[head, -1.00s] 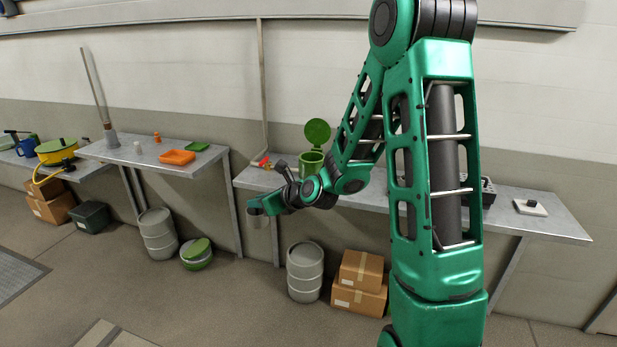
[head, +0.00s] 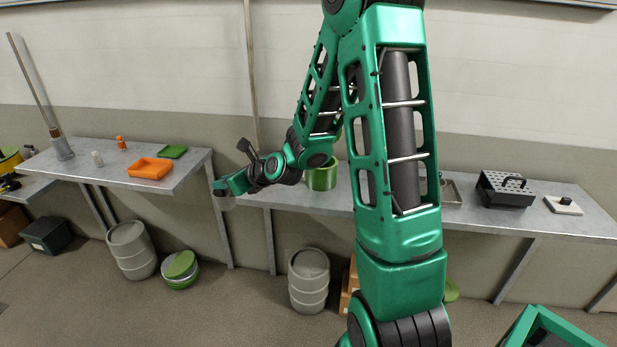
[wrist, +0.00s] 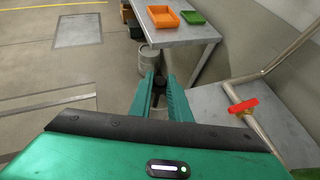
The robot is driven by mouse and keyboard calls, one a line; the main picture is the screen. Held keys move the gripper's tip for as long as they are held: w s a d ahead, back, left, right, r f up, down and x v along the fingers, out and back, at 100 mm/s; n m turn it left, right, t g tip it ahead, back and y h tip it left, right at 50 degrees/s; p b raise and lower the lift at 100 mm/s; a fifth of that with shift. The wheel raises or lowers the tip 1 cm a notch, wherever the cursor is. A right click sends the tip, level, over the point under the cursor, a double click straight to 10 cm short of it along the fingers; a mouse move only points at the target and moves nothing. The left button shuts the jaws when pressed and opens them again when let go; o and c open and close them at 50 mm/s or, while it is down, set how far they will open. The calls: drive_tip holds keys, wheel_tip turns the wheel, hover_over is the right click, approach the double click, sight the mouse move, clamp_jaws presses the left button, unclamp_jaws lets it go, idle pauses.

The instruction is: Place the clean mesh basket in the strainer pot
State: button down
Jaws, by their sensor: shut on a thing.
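My gripper (head: 219,188) is at the end of my arm, out past the left end of the middle steel bench. It is shut on a small greyish thing, taken as the mesh basket (head: 226,203), which hangs faintly visible below the fingers. In the wrist view the two green fingers (wrist: 159,82) have a dark piece between them; the basket's shape is not clear there. A green pot (head: 322,179), likely the strainer pot, stands on the middle bench right of my gripper. My arm hides part of it and its lid.
The left bench (head: 110,153) holds an orange tray (head: 150,168) and a green tray (head: 172,152). A perforated box (head: 505,190) and a white block (head: 563,205) stand right. Kegs (head: 309,280) stand on the floor.

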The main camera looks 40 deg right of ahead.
drive_tip(key=shift+w, duration=0.5)
